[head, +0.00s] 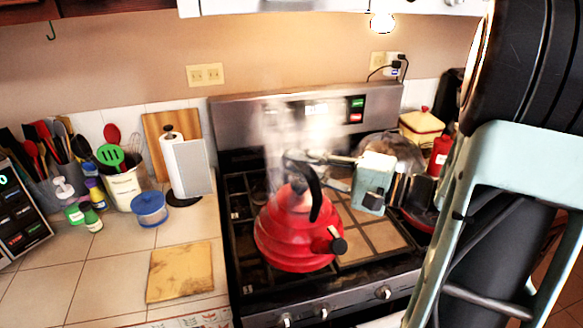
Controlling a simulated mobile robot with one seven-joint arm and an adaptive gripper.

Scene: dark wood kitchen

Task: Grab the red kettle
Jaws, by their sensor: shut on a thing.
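The red kettle (298,235) is in the middle of the head view, over the left part of the stove. It has a ridged round body, a black curved handle and a black-tipped spout pointing to the lower right. My gripper (312,168) reaches in from the right and is shut on the kettle's handle near its top. The fingertips are partly hidden by the handle and blurred by a whitish haze like steam. I cannot tell whether the kettle's base touches the grate.
Pots and a pan (415,195) stand on the stove's right side, close behind my gripper. A yellow pot (422,126) is behind them. The left counter holds a paper towel roll (187,168), a blue-lidded container (151,210), utensils and a cutting board (180,272).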

